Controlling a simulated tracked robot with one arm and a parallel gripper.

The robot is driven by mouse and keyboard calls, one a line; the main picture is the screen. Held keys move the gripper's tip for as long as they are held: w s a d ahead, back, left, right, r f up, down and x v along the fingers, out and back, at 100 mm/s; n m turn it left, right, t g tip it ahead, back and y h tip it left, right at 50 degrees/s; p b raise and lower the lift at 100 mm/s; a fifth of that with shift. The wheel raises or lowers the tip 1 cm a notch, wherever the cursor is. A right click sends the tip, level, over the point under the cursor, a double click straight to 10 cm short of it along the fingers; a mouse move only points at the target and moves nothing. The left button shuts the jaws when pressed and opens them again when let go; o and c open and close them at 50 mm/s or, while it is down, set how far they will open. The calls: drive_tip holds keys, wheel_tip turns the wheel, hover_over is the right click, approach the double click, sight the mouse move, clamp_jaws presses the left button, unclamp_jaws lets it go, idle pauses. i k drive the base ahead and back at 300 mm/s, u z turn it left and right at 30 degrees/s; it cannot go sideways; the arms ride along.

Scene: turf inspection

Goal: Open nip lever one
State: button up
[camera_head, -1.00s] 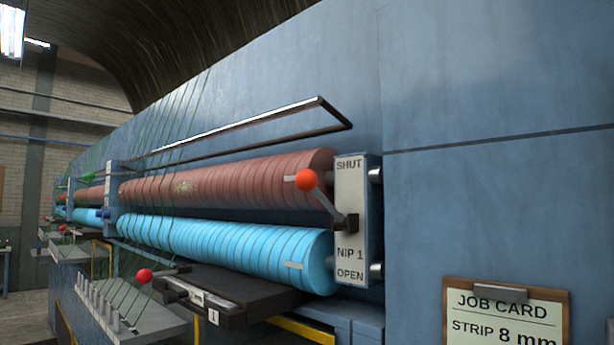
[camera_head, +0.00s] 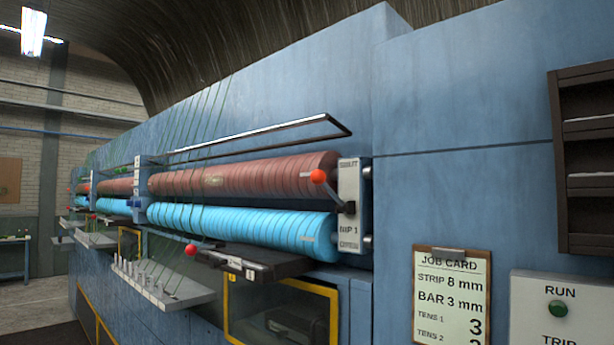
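Nip lever one (camera_head: 331,189) is a thin grey arm with a red ball knob (camera_head: 318,176) at its end. It pivots on a pale plate (camera_head: 348,209) lettered NIP 1, with SHUT at the top and OPEN at the bottom. The lever points up and left, its knob near the height of the SHUT word. The plate stands at the right end of a reddish-brown roller (camera_head: 240,176) and a bright blue roller (camera_head: 240,227). My gripper does not show in the view.
A dark tray (camera_head: 245,262) with another red knob (camera_head: 191,249) juts out below the rollers. A pegged shelf (camera_head: 170,285) is at lower left. The job card (camera_head: 452,297), RUN panel (camera_head: 572,310) and dark rack (camera_head: 590,165) are at right. A bent rail (camera_head: 255,133) sticks out above.

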sight(317, 178)
drive_tip(key=u, duration=0.35)
drive_tip(key=i, duration=1.2)
drive_tip(key=z, duration=0.05)
